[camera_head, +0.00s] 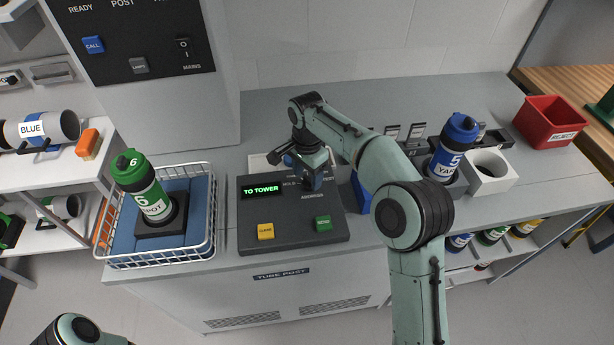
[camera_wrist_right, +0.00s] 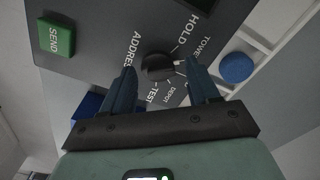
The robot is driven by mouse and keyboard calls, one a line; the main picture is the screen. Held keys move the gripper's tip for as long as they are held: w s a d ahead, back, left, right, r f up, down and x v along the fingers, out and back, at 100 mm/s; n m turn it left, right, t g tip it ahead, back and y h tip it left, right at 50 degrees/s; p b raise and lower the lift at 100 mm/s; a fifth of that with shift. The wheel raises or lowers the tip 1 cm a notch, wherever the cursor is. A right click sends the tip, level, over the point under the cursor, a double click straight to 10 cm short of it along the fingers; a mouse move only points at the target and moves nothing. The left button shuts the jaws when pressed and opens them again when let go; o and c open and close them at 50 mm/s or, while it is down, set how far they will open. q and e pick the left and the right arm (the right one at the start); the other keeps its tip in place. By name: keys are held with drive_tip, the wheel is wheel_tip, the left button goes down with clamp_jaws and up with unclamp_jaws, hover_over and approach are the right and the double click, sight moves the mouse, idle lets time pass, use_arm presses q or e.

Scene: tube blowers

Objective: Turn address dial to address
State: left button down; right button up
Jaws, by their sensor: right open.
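The address dial (camera_wrist_right: 158,67) is a dark round knob on the grey control panel (camera_head: 258,216). In the wrist view its light mark points to the right, close to the TOWER label. HOLD, DEPOT and TEST labels also ring it. The panel's display (camera_head: 262,190) reads "TO TOWER" in green. My right gripper (camera_head: 312,178) is over the panel's upper right and hides the dial in the head view. In the wrist view its two blue fingers are open, one on each side of the dial; contact cannot be told. My left gripper is out of view.
A yellow button (camera_head: 265,231) and a green SEND button (camera_head: 323,223) sit on the panel's front. A wire basket (camera_head: 207,235) with a green-capped canister (camera_head: 140,187) stands left.

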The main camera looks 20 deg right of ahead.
drive_tip(key=shift+f, duration=0.25)
drive_tip(key=c, duration=1)
drive_tip(key=shift+c, duration=0.2)
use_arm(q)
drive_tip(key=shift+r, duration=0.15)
use_arm(e)
drive_tip(key=shift+r, duration=0.1)
drive_tip(key=n+p, duration=0.2)
drive_tip(key=n, duration=0.1)
drive_tip(key=shift+s+n, duration=0.1)
drive_tip(key=shift+n, duration=0.2)
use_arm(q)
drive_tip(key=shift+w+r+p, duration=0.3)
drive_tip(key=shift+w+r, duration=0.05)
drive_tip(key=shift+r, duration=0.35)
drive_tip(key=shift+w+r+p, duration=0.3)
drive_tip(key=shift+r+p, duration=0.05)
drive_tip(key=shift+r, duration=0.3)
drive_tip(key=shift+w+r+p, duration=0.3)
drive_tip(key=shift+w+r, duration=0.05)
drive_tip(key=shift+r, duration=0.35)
use_arm(e)
drive_tip(key=shift+s+n, duration=0.1)
drive_tip(key=shift+n, duration=1.6)
